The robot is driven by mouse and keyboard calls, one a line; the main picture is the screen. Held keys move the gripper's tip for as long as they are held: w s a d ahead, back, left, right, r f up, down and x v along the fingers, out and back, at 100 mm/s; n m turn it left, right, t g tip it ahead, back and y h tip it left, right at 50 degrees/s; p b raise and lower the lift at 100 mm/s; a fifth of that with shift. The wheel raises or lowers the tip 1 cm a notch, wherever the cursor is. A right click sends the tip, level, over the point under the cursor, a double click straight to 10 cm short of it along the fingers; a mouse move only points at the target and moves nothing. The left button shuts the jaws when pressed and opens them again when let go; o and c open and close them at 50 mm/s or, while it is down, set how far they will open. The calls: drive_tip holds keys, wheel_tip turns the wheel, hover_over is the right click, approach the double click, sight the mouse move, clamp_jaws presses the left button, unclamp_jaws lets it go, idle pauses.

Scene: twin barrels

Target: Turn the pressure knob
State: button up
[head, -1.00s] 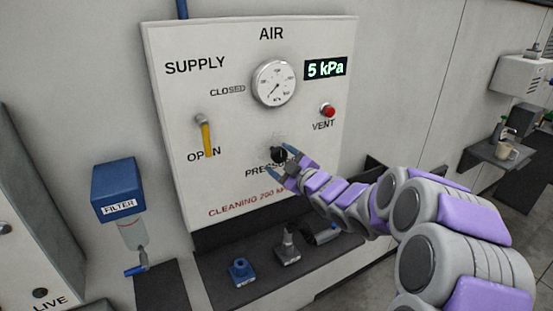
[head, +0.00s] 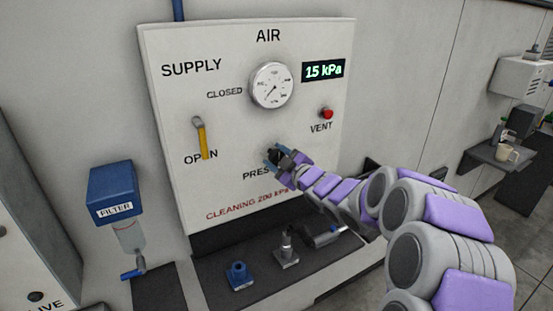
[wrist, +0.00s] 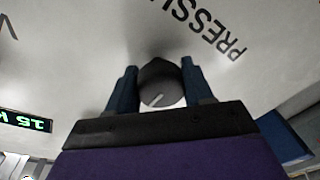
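The black pressure knob (head: 275,156) is on the white AIR panel (head: 230,120), above the partly covered PRESSURE label. My gripper (head: 277,157) is at the knob, with a blue finger on each side of it. In the wrist view the round knob (wrist: 160,88), with a pale pointer line on its face, sits between the two blue fingers of my gripper (wrist: 161,90). The fingers appear closed against its sides. The digital display (head: 323,70) reads 15 kPa. The round gauge (head: 271,85) has its needle toward the lower left.
A yellow supply lever (head: 202,138) points down at OPEN. A red vent button (head: 326,113) is right of the knob. Below the panel, a dark shelf (head: 210,268) holds a blue fitting (head: 239,275) and grey fittings. A blue filter (head: 111,190) hangs at left.

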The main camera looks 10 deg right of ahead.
drive_tip(key=shift+f, duration=0.2)
drive_tip(key=c, duration=0.3)
drive_tip(key=shift+s, duration=0.1)
drive_tip(key=shift+m+p, duration=0.4)
drive_tip(key=shift+p, duration=0.25)
drive_tip(key=m+p, duration=0.2)
drive_tip(key=p, duration=0.2)
drive_tip(key=shift+r+m, duration=0.1)
drive_tip(key=shift+m, duration=0.3)
drive_tip(key=m+p, duration=0.4)
drive_tip(key=shift+a+t, duration=0.1)
drive_tip(key=shift+t, duration=0.2)
drive_tip(key=m+p, duration=0.4)
drive_tip(key=shift+s+f+m+t, duration=0.1)
drive_tip(key=shift+f+m+t, duration=0.1)
drive_tip(key=shift+m+t, duration=0.1)
drive_tip(key=shift+a+f+m+h+p, duration=0.1)
drive_tip(key=shift+m+h+p, duration=0.3)
drive_tip(key=shift+m, duration=0.65)
drive_tip(key=shift+m+h+p, duration=0.1)
drive_tip(key=shift+m+p, duration=0.5)
drive_tip(key=shift+m, duration=0.45)
drive_tip(key=shift+t, duration=0.3)
